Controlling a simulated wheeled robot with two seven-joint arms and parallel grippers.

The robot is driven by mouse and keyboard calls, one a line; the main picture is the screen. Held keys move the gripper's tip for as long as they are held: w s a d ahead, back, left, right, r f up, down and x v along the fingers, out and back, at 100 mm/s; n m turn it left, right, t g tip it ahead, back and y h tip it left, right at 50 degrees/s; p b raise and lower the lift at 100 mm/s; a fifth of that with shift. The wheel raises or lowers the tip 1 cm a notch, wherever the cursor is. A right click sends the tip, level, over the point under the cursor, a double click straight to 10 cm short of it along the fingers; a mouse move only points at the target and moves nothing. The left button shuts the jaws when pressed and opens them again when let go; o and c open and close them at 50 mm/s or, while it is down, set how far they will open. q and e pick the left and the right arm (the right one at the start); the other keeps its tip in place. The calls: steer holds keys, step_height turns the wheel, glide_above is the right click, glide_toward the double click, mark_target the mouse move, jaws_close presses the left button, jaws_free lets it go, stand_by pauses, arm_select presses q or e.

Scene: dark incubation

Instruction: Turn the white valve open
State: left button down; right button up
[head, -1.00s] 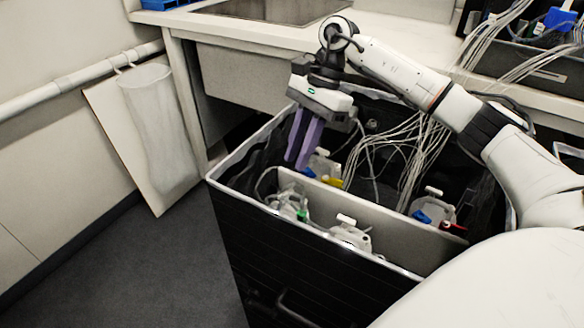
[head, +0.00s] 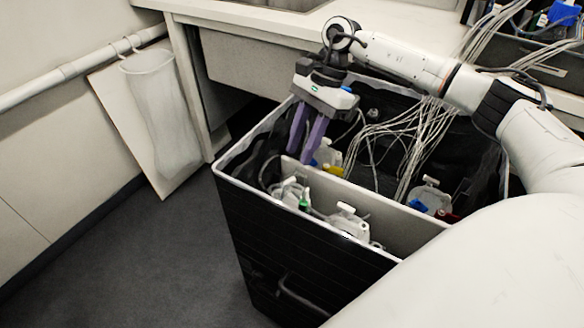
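My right gripper (head: 300,157) reaches down into the black bin from its back left corner. Its two purple fingers point down with a narrow gap between them and hold nothing I can see. Just right of the fingertips, behind the inner divider, is a clear fitting with a white T-shaped top (head: 327,143) and a yellow part. Similar fittings with white tops stand in front of the divider (head: 346,208) and at the right (head: 430,181). I cannot tell which of these is the white valve. My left gripper is not in view.
The black bin (head: 245,225) has a pale rim and a grey inner divider (head: 395,228). Pale tubes (head: 410,150) run in over its back. A bench with a sink (head: 240,65) stands behind. A clear bag (head: 160,110) hangs at the left.

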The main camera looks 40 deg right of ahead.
mark_target(289, 181)
steer(key=x, duration=0.7)
steer(key=shift+a+f, duration=0.15)
steer(key=shift+f, duration=0.2)
jaws_close()
steer(key=shift+w+f+n+b, duration=0.1)
steer(key=shift+n+b, duration=0.4)
steer(key=shift+b, duration=0.3)
steer(key=shift+n+g, duration=0.3)
jaws_free()
